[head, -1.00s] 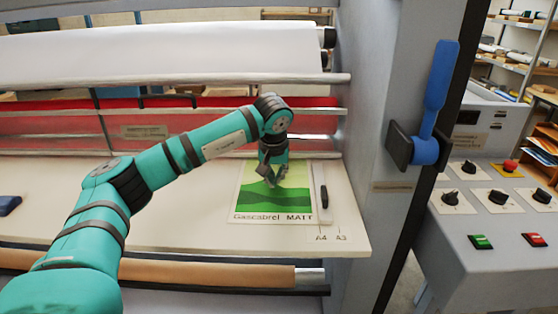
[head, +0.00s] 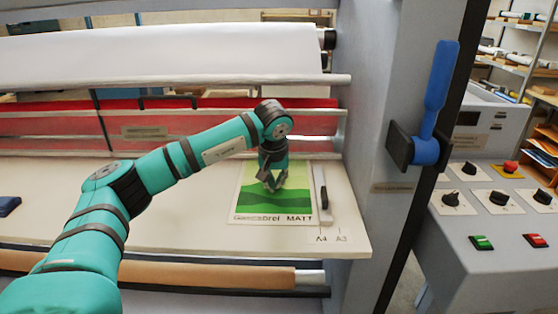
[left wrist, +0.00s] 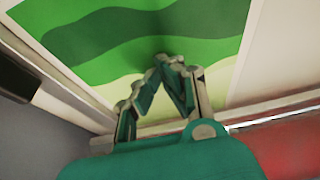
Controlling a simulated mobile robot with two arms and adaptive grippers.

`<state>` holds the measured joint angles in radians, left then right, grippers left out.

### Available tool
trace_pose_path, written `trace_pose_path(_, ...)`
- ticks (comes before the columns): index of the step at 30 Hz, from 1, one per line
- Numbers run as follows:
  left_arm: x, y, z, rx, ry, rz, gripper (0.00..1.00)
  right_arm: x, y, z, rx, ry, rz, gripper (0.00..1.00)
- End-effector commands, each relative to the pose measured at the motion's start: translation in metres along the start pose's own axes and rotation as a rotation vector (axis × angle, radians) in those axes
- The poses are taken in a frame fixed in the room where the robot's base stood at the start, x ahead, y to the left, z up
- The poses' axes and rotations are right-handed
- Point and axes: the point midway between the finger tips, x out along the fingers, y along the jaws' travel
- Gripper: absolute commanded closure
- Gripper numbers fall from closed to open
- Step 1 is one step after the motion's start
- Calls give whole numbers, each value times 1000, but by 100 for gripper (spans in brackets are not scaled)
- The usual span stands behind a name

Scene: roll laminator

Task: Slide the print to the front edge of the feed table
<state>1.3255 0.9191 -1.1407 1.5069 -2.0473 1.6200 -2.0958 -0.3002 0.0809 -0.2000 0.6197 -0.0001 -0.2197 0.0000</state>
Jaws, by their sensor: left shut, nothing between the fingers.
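The print (head: 250,205), a sheet with green wavy bands and the words "Gascabrel MATT", lies flat near the right end of the cream feed table (head: 150,225). Bare table shows between its front edge and the table's front edge. My left gripper (head: 271,187) is shut and empty, pointing down over the middle of the print. In the left wrist view its fingertips (left wrist: 162,62) meet close above or on the green print (left wrist: 205,22); I cannot tell if they touch. The arm and gripper hide part of the print's far half. My right gripper is out of view.
A dark-tipped guide strip (head: 323,195) lies along the print's right side, near A4 and A3 marks. A grey upright with a blue lever (head: 436,90) stands to the right. Red panels and rollers (head: 200,121) stand behind. The table left of the print is mostly clear.

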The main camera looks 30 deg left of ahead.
Motion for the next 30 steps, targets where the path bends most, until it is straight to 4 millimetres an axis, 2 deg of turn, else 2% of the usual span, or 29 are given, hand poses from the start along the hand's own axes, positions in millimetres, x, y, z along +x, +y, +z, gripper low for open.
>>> trace_pose_path(14,2,0,6,4,-6,-2,100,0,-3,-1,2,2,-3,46)
trace_pose_path(30,-11,0,40,4,-8,-2,100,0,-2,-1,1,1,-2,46)
